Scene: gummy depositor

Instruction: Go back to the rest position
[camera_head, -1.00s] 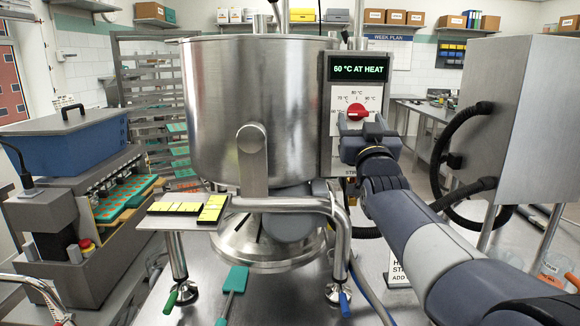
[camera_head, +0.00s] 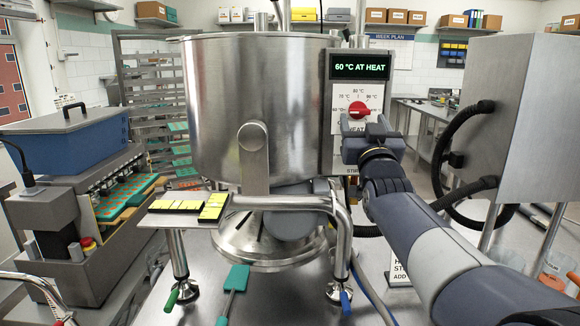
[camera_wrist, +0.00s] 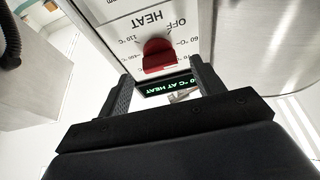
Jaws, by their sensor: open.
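My gripper (camera_head: 363,122) is open and empty, just in front of and below the red heat knob (camera_head: 359,109) on the kettle's control panel. In the wrist view, the open fingers (camera_wrist: 161,72) point at the panel, and the red knob (camera_wrist: 157,55) appears between and beyond their tips, apart from them. The green display (camera_head: 360,66) above the knob reads 60 °C AT HEAT. My arm reaches in from the lower right. The lower part of the panel is hidden behind the gripper.
The large steel kettle (camera_head: 215,110) stands left of the panel. A steel cabinet (camera_head: 500,110) with black hoses (camera_head: 442,150) is to the right. A depositor machine (camera_head: 100,245) stands at left.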

